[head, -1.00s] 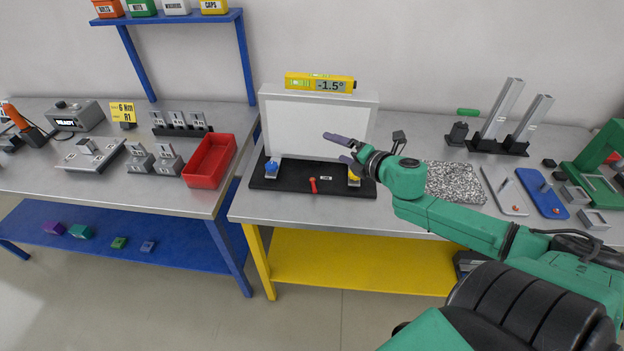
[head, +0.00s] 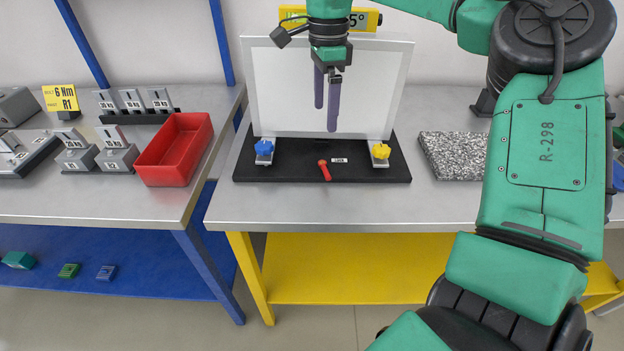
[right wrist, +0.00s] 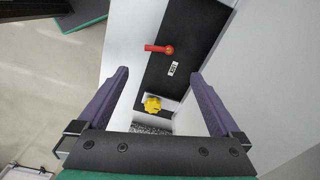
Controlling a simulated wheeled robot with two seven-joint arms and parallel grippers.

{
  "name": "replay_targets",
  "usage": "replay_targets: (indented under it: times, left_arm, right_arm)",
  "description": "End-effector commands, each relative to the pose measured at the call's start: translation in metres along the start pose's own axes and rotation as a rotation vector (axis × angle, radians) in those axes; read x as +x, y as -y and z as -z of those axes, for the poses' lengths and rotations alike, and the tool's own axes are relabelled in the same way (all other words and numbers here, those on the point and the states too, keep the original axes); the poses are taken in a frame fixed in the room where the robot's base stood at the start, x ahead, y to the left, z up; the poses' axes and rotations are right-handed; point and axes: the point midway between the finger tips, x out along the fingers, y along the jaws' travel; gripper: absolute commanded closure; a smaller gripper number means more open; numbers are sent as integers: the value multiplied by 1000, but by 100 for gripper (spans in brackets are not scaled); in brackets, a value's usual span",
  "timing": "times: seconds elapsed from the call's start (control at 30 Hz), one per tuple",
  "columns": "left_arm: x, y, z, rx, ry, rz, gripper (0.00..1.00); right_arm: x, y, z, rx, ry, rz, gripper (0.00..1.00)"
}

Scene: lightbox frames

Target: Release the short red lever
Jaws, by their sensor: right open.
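The short red lever (head: 324,170) stands on the black base (head: 290,172) of the white panel (head: 325,92), beside a small white label (head: 339,160). It also shows in the right wrist view (right wrist: 160,49), lying sideways in the picture. A blue knob (head: 264,148) is left of it and a yellow knob (head: 380,151) is right of it. My right gripper (head: 326,118) points down in front of the panel, above the lever and apart from it. Its purple fingers are open with nothing between them. My left gripper is not in view.
A speckled granite plate (head: 452,155) lies to the right. A red bin (head: 175,148) and several grey blocks stand on the left table. The bench front before the base is clear.

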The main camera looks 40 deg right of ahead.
Motion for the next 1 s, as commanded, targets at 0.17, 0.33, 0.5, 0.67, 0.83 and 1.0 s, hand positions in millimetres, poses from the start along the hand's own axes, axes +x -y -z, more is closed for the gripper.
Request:
replay_targets:
  times: [0.17, 0.33, 0.5, 0.67, 0.83, 1.0]
  left_arm:
    - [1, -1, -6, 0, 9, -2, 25]
    - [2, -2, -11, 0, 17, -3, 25]
    - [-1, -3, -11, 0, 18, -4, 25]
    - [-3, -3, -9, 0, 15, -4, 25]
    - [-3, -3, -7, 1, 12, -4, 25]
    - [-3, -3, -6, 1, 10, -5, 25]
  right_arm:
    - [15, -1, 0, -1, -3, -4, 0]
    - [57, -1, 0, -1, 0, -6, 0]
    - [102, -1, 0, -1, -1, -7, 0]
    - [134, -1, 0, 0, -1, -4, 0]
    - [145, -1, 0, 1, 0, -1, 0]
    - [146, 0, 0, 1, 0, -1, 0]
